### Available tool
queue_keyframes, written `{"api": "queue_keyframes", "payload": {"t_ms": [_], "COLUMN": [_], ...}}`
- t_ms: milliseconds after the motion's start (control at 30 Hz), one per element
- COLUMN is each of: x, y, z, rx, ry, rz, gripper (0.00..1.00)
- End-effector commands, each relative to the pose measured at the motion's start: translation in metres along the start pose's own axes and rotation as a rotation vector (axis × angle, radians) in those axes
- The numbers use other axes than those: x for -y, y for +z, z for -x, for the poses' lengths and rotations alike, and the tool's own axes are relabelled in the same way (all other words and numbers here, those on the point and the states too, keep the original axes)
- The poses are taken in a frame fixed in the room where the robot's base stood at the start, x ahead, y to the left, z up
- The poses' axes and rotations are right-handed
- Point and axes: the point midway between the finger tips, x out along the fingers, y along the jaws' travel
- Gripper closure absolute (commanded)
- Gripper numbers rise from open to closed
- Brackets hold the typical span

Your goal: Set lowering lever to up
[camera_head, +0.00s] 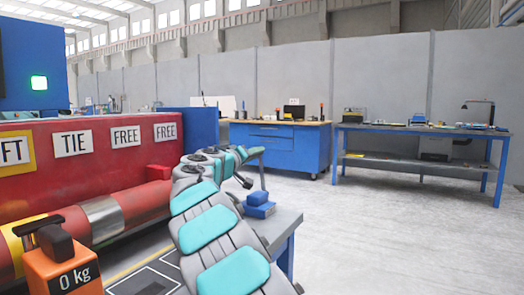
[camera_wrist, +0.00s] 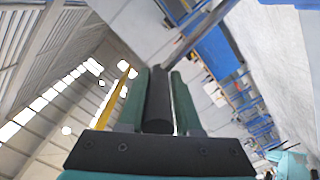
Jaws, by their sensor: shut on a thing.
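My gripper (camera_wrist: 165,76) shows in the wrist view with its two green fingers closed around a dark cylindrical grip. This grip looks like the handle of the lowering lever (camera_wrist: 158,104). A grey rod runs from beyond the fingertips to the upper right of that view, and it seems to belong to the same lever. In the head view my grey and teal arm reaches up from the bottom middle. I cannot make out the lever or the fingers there, so the lever's setting cannot be told.
A red machine (camera_head: 95,170) with signs such as TIE and FREE stands at left. An orange 0 kg weight (camera_head: 66,270) is at bottom left. A blue object (camera_head: 260,207) lies on the near table beside my arm. A blue-legged workbench (camera_head: 420,132) stands behind. The floor at right is clear.

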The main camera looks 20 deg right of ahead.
Motion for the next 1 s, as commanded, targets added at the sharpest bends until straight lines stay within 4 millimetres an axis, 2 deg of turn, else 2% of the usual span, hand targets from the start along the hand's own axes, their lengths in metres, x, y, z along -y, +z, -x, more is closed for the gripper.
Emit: {"api": "queue_keyframes", "payload": {"t_ms": [300, 733, 767, 1000], "x": [0.010, 0.012, 0.012, 0.012], "y": [-0.007, -0.006, -0.006, -0.007], "z": [0.000, 0.000, 0.000, 0.000], "rx": [0.002, 0.002, 0.002, 0.001], "ry": [0.001, 0.001, 0.001, 0.000], "rz": [0.092, 0.103, 0.102, 0.101], "gripper": [1.00, 1.00, 0.65, 0.41]}}
